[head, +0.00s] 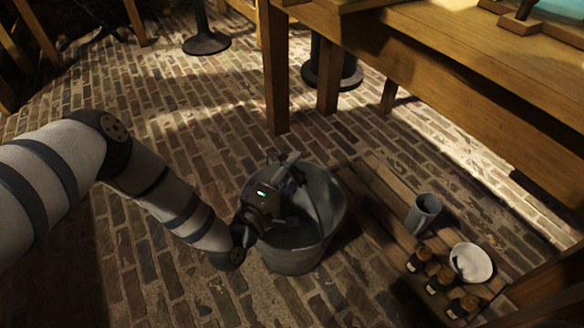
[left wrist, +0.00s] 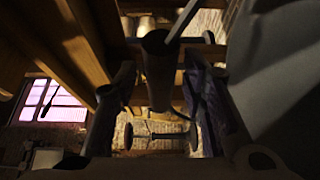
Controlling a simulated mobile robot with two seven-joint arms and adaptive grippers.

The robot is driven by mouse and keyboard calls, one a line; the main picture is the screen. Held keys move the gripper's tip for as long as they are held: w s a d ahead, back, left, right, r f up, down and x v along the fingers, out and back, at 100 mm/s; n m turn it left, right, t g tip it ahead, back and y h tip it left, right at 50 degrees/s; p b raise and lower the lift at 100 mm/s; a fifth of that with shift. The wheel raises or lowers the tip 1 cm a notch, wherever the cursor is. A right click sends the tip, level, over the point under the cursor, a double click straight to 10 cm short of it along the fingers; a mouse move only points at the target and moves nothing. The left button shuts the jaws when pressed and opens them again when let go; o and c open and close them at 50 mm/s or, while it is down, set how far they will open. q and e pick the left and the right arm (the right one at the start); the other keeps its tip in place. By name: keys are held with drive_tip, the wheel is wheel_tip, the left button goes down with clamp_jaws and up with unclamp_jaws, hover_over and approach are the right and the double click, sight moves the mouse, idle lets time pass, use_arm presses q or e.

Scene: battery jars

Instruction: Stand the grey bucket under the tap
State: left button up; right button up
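The grey bucket (head: 295,258) stands upright on the brick floor, left of a low slatted wooden platform. My left gripper (head: 291,178) is at the bucket's mouth, partly in front of its opening. In the left wrist view, the two fingers of this gripper (left wrist: 158,85) stand apart. A dark cylinder (left wrist: 157,68) with a pale strip running up from it shows between them, perhaps the bucket's handle. Gaps show on both sides of it. A grey surface at the right, probably the bucket's wall (left wrist: 282,70), is close to the right finger. I cannot make out a tap. My right gripper is not in view.
The low platform (head: 385,222) bears a grey mug (head: 423,212), a white bowl (head: 473,262) and several small dark jars (head: 439,280). A wooden table (head: 450,60) stands at the upper right, its leg (head: 275,75) behind the bucket. Bare floor lies left of the bucket.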

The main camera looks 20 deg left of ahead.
use_arm(q)
drive_tip(key=shift+r, duration=0.15)
drive_tip(key=s+a+p, duration=0.2)
drive_tip(key=s+p, duration=0.1)
drive_tip(key=s, duration=0.9)
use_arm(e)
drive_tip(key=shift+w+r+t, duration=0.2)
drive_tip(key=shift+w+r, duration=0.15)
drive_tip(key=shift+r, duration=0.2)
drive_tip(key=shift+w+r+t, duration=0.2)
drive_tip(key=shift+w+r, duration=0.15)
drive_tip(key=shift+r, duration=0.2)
use_arm(q)
drive_tip(key=shift+w, duration=0.1)
